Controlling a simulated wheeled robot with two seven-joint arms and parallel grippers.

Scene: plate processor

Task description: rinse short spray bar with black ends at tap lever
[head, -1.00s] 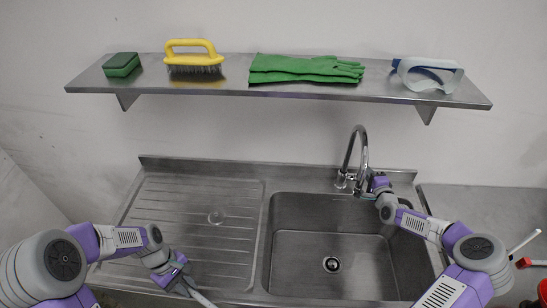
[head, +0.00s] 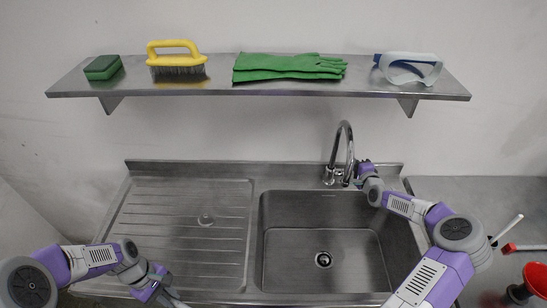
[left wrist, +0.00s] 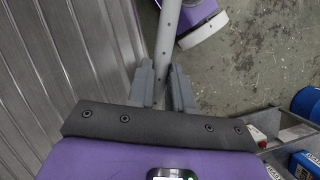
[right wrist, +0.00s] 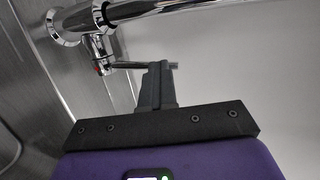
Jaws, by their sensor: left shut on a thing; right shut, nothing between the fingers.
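The spray bar (left wrist: 166,42) is a grey rod in the left wrist view, and its black ends do not show clearly. My left gripper (left wrist: 162,82) is shut on it. In the head view my left gripper (head: 152,286) is low, in front of the drainboard, with part of the bar below it. The chrome tap (head: 345,150) stands behind the basin. The tap lever (right wrist: 128,67) is a thin rod in the right wrist view. My right gripper (right wrist: 158,78) is shut and empty right at the lever; I cannot tell whether they touch. No water shows at the tap.
The steel basin (head: 285,275) is empty, and the ribbed drainboard (head: 180,225) left of it is clear. A shelf (head: 225,89) above holds a sponge, brush, green gloves and goggles. A red plunger-like thing (head: 535,278) is at the far right.

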